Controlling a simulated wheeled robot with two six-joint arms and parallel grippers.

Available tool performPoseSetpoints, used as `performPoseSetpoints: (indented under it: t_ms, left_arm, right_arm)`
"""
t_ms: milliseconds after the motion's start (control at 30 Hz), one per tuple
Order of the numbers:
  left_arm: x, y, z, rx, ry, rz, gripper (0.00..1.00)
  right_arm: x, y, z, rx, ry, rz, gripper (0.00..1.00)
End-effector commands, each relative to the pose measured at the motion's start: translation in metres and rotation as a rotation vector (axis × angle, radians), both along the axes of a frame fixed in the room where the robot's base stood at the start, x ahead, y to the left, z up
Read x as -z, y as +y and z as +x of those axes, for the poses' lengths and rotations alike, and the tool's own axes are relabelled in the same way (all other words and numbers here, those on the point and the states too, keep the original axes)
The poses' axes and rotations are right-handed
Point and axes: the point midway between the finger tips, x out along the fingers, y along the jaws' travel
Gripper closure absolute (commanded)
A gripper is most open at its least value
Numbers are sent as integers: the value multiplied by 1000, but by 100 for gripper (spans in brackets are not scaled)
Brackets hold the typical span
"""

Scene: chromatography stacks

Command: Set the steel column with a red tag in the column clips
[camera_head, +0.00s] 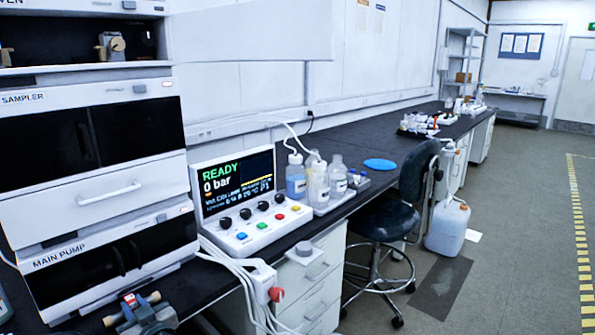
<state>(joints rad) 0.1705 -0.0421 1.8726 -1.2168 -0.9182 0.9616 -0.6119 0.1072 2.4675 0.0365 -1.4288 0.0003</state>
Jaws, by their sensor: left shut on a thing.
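The steel column with a red tag (130,299) is at the bottom left, with tan end fittings at both ends. It lies across my left gripper (143,313), which is shut on it in front of the main pump unit. The gripper covers part of the column. The open oven bay (75,50) is at the top left, above the sampler. A grey fitting with a tan round end (112,45) is inside the bay; I cannot tell if it is a column clip. My right gripper is out of view.
The sampler (90,140) and main pump (115,260) are stacked at left. A control panel reading READY, 0 bar (240,195) stands beside them. Bottles (318,185) are behind it on the dark bench. White cables and a red-knobbed white box (262,280) hang at the bench edge. A stool (385,220) stands on the floor.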

Motion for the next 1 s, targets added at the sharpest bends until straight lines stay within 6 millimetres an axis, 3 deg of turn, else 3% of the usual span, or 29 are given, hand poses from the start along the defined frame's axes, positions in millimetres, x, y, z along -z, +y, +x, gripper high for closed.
performPoseSetpoints:
  t_ms: [1000]
  left_arm:
    - [-27,-40,-36,0,-1,-1,97]
  right_arm:
    - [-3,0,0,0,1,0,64]
